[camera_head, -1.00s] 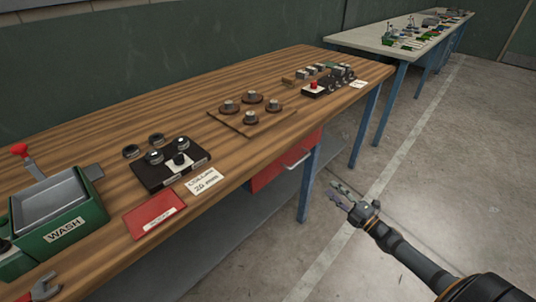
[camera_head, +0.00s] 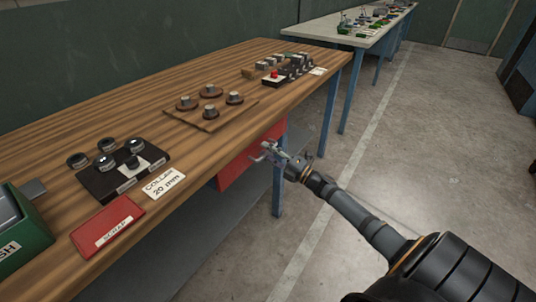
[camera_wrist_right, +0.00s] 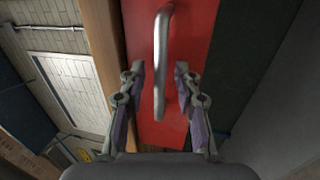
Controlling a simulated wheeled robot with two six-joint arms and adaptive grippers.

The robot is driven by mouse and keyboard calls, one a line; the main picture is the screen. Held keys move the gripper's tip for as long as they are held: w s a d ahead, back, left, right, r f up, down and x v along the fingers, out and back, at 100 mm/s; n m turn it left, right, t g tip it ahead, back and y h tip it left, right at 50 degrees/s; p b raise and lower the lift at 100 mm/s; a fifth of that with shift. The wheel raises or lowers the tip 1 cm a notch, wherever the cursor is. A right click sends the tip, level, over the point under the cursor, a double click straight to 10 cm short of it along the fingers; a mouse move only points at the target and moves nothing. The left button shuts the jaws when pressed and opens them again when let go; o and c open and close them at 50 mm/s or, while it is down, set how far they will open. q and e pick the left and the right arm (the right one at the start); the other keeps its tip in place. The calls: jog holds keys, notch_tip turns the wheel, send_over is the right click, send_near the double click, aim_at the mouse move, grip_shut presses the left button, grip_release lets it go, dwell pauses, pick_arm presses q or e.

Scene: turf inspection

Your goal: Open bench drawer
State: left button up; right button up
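The bench drawer (camera_head: 234,172) has a red front under the bench top's front edge, and I see no gap that shows it open. Its curved metal handle (camera_wrist_right: 160,70) shows in the right wrist view, running lengthwise between my right gripper's fingers. My right gripper (camera_head: 267,153) is at the drawer front and hides the handle in the head view. In the right wrist view the right gripper (camera_wrist_right: 160,78) is open, one finger on each side of the handle, with gaps visible. My left gripper is not in view.
The wooden bench top (camera_head: 185,80) holds a dark collar block (camera_head: 120,170), a red scrap tray (camera_head: 107,226) and a board with several round parts (camera_head: 208,115). A blue bench leg (camera_head: 278,195) stands near my right gripper. The floor to the right is clear.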

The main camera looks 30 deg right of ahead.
jog(key=shift+c, duration=0.2)
grip_shut()
dwell(0.5)
